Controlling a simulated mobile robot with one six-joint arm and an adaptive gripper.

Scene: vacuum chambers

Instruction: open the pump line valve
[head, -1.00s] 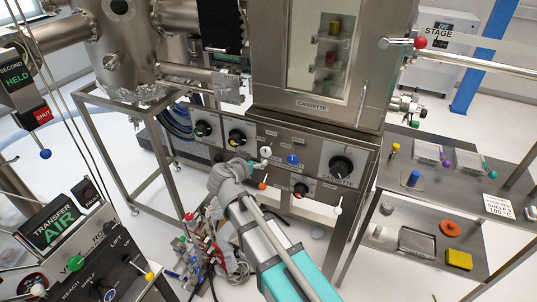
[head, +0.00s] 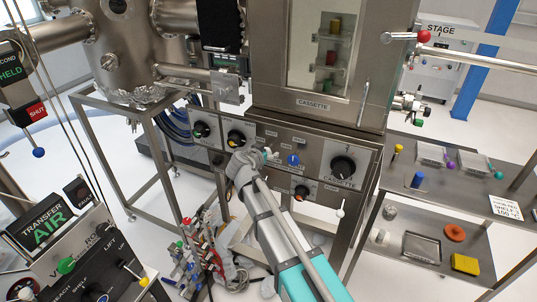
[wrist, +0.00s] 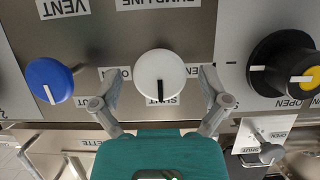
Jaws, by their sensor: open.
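The pump line valve is a round white knob (wrist: 160,75) on a grey metal panel, with an upside-down, partly cut-off PUMP LINE label by it in the wrist view. Its dark pointer line points at the SHUT label. OPEN labels lie to its two sides, partly covered by my fingers. My gripper (wrist: 158,72) is open, with one finger on each side of the knob and a visible gap on both sides. In the head view my gripper (head: 258,156) is at the panel under the cassette chamber, partly covering the white knob.
A blue VENT knob (wrist: 49,80) is left of my fingers in the wrist view. A large black knob with a yellow centre (wrist: 282,72) is close on the right. A small grey lever (wrist: 270,152) sits below it. Shelves (head: 440,200) with small parts stand right of the chamber.

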